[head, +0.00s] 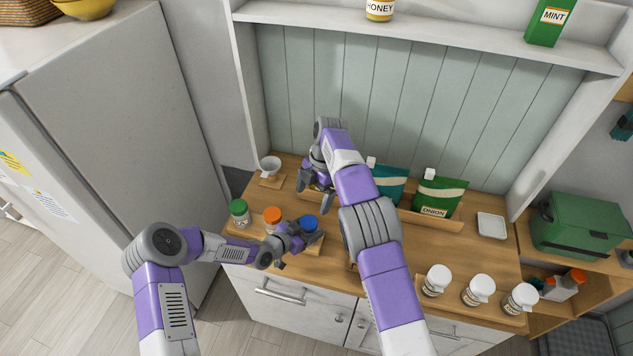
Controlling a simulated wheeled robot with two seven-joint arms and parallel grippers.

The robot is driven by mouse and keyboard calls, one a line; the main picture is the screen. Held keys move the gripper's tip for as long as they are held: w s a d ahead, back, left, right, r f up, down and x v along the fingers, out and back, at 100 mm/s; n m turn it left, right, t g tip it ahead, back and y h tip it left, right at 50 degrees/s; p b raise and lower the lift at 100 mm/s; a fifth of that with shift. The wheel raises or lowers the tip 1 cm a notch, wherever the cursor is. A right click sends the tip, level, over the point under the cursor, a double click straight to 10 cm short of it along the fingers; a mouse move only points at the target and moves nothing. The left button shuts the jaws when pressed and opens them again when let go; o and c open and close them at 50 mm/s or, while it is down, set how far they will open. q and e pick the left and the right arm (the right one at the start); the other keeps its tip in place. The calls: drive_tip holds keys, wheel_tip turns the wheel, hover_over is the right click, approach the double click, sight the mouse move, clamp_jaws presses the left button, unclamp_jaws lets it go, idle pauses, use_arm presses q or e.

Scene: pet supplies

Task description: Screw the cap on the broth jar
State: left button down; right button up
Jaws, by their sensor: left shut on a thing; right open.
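A jar with a blue cap (309,221) stands on a small wooden board near the counter's front edge. My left gripper (302,236) is shut on this jar from the front. Its fingers hide most of the jar's body, so I cannot tell how tightly the cap sits. No label reading broth is legible. My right gripper (315,187) is open and empty, behind and above the blue-capped jar and apart from it. Two other jars stand to the left, one with an orange cap (272,215) and one with a green cap (239,207).
A white cup (270,166) stands at the back left. A teal pouch (393,185) and a green onion pouch (438,196) stand in a wooden rack at the back. Several white-topped jars (437,278) line the front right. A white dish (491,225) lies at the right.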

use_arm(q)
drive_tip(key=shift+w+r, duration=0.15)
use_arm(e)
drive_tip(key=s+v, duration=0.1)
drive_tip(key=v, duration=0.5)
drive_tip(key=shift+w, duration=0.45)
use_arm(q)
drive_tip(key=shift+c, duration=0.4)
unclamp_jaws()
drive_tip(key=shift+a, duration=0.1)
drive_tip(key=b+v, duration=0.1)
drive_tip(key=v, duration=0.6)
drive_tip(key=shift+s, duration=0.25)
use_arm(e)
drive_tip(key=shift+f, duration=0.5)
use_arm(q)
drive_tip(key=shift+a+r, duration=0.1)
